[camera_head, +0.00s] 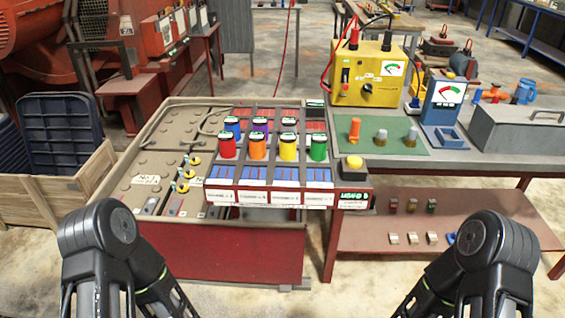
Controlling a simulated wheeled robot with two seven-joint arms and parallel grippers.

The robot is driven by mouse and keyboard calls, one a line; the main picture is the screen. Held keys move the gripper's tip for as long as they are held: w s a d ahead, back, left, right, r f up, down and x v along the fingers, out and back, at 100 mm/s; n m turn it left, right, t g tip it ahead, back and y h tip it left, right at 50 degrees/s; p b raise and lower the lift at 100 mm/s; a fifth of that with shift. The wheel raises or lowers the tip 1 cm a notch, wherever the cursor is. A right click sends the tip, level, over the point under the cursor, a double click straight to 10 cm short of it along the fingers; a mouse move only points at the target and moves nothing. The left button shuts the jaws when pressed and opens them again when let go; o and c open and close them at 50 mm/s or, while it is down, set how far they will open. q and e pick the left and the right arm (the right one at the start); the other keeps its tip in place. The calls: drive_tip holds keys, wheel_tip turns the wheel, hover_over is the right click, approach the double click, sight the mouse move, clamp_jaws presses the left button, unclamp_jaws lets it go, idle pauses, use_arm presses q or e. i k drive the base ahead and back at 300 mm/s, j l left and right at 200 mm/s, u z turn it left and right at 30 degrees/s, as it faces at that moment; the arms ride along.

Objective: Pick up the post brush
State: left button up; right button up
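No object is clearly identifiable as the post brush. Small upright tools stand on a green mat (436,146) on the bench: an orange cylinder (354,130), a pale-topped piece with a tan lower part (381,138), and a similar piece (410,138) to its right. One of these may be the brush, but I cannot tell which. My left arm (110,245) and my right arm (478,255) show at the bottom corners as dark links, well short of the bench. Neither gripper shows.
A rack of several coloured cylinders (257,146) stands left of the mat, over a large battery case (226,250). A yellow charger box (368,76), a blue meter stand (443,104) and a grey toolbox (520,132) surround the mat. A yellow button (354,162) sits near the front edge.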

sight(354, 138)
drive_tip(key=i+l+u, duration=0.1)
drive_tip(key=u, duration=0.35)
drive_tip(key=l+u, duration=0.8)
drive_tip(key=l, duration=1.4)
